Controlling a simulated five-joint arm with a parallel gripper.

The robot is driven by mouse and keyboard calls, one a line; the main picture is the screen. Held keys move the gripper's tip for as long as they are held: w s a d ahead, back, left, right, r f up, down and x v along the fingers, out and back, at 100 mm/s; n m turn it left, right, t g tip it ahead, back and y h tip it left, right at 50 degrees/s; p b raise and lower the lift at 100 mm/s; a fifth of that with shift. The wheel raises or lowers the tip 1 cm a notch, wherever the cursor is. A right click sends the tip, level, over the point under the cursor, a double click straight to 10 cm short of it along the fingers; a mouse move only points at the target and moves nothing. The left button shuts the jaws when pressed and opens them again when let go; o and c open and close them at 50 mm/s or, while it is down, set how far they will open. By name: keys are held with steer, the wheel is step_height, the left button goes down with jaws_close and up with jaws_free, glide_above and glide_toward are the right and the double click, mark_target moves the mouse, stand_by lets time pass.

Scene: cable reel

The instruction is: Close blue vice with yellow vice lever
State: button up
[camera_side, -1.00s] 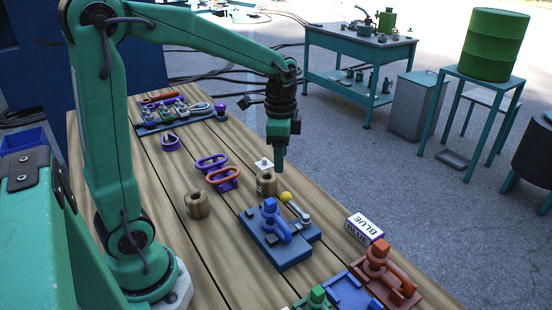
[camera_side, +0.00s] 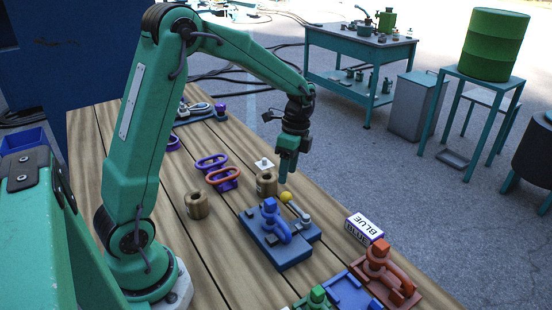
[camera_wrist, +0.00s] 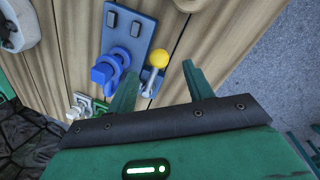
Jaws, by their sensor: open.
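The blue vice (camera_side: 275,235) stands on the wooden table, with a blue clamp body on a flat base. Its lever has a yellow ball knob (camera_side: 286,197) and a grey rod slanting down to the right. My gripper (camera_side: 284,180) hangs just above the knob, seemingly apart from it. In the wrist view, my gripper's fingers (camera_wrist: 162,72) are spread with nothing between them. The yellow knob (camera_wrist: 158,53) shows just beyond the fingertips, nearer the left one. The blue vice (camera_wrist: 122,35) is left of it there.
A wooden spool (camera_side: 266,184) stands close behind the vice, another (camera_side: 197,204) to its left. Purple and orange ring pieces (camera_side: 222,179) lie farther back. A box marked BLUE (camera_side: 364,229) and a red vice (camera_side: 380,270) are to the right.

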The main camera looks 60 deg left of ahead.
mark_target(295, 209)
steer(key=shift+s+d+f, duration=0.15)
steer(key=shift+s+f, duration=0.05)
steer(key=shift+f, duration=0.95)
steer(key=shift+s+d+f, duration=0.1)
steer(key=shift+s+f, duration=0.1)
steer(key=shift+f, duration=1)
steer(key=shift+s+d+f, duration=0.15)
steer(key=shift+s+f, duration=0.05)
steer(key=shift+f, duration=0.95)
jaws_close()
